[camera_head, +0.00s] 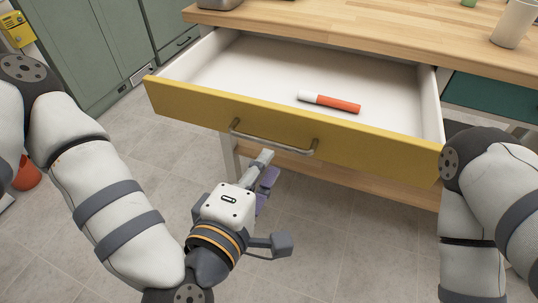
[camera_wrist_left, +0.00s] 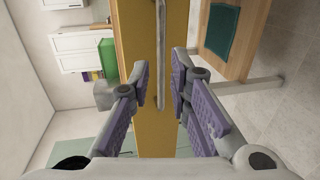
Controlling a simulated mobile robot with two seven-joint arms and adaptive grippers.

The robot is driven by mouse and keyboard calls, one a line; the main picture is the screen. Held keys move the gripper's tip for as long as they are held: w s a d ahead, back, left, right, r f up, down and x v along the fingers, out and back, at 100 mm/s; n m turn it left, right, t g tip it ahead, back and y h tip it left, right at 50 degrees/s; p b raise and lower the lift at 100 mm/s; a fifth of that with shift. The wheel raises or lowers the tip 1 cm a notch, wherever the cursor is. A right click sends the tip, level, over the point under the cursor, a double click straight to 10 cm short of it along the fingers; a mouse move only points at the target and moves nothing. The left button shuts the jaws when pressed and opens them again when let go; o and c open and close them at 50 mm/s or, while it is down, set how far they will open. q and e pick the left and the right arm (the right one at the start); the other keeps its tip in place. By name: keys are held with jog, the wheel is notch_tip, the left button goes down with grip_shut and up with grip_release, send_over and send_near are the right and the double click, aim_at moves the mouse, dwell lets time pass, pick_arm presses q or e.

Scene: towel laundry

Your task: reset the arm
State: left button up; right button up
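My left gripper (camera_head: 266,170) is in front of the open yellow drawer, close below its metal handle (camera_head: 272,141). In the left wrist view the two purple-padded fingers (camera_wrist_left: 160,75) are apart, with nothing clamped between them. The handle (camera_wrist_left: 160,45) shows ahead of the gap between the fingertips, against the yellow drawer front (camera_wrist_left: 148,25). Whether a finger touches the handle I cannot tell. My right arm's links show at the right of the head view, but the right gripper is out of view.
The drawer (camera_head: 185,104) is pulled out and holds a red marker with a white cap (camera_head: 338,103). Above it is the wooden countertop (camera_head: 400,25) with a cup (camera_head: 513,24). Green cabinets (camera_head: 80,45) stand at the left. Tiled floor lies below.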

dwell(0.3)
pick_arm(q)
jog(key=s+a+f+m+g+p, duration=0.25)
jog(key=s+f+m+g, duration=0.65)
jog(key=s+f, duration=0.6)
jog(key=s+a+f+m+g+y, duration=0.2)
jog(key=s+a+f+g, duration=0.1)
jog(key=s+a, duration=0.5)
jog(key=s+a+f+m+g+y+p, duration=0.1)
jog(key=s+a+f+m+g+y, duration=0.1)
jog(key=s+a+g, duration=0.3)
jog(key=s+a+f+m, duration=0.1)
jog(key=s+a, duration=0.3)
jog(key=shift+y, duration=0.4)
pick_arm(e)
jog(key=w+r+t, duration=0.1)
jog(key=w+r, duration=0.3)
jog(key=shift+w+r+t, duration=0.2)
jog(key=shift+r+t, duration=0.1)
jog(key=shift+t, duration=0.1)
